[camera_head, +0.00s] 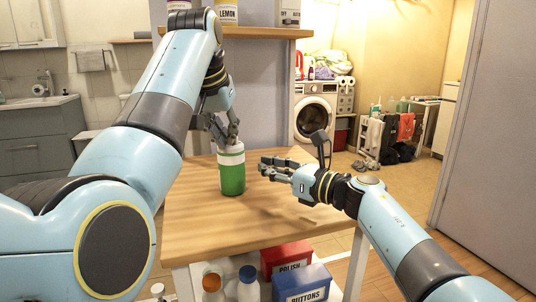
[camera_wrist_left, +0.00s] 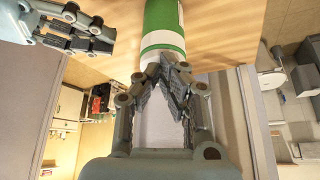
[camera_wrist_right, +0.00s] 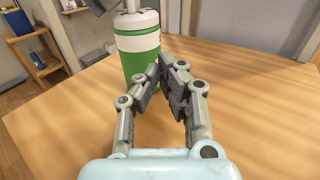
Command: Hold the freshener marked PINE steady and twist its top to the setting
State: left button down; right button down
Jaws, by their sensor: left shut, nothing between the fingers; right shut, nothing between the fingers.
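A green canister with white bands and a pale top (camera_head: 232,172) stands upright on the wooden table. No name is readable on the side facing me, so I cannot confirm that it is PINE. It also shows in the left wrist view (camera_wrist_left: 162,28) and right wrist view (camera_wrist_right: 138,42). My left gripper (camera_head: 233,140) is shut and empty, its fingertips at the canister's top; I cannot tell whether they touch. My right gripper (camera_head: 264,168) is shut and empty, pointing at the canister's right side, with a small gap in the head view.
The wooden table (camera_head: 210,225) is otherwise clear. A shelf above holds a LEMON canister (camera_head: 227,12) and a grey box (camera_head: 288,13). Below the tabletop are a red POLISH box (camera_head: 287,258), a blue BUTTONS box (camera_head: 302,283) and white bottles (camera_head: 248,286). A washer (camera_head: 314,113) stands behind.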

pick_arm(q)
jog(key=shift+d, duration=0.2)
jog(key=shift+s, duration=0.1)
dwell(0.4)
jog(key=shift+s, duration=0.3)
notch_tip(320, 180, up, 6)
dwell(0.4)
notch_tip(320, 180, down, 6)
jog(key=a, duration=0.2)
dwell(0.6)
jog(key=shift+w+d, duration=0.2)
jog(key=shift+w, duration=0.4)
dwell(0.8)
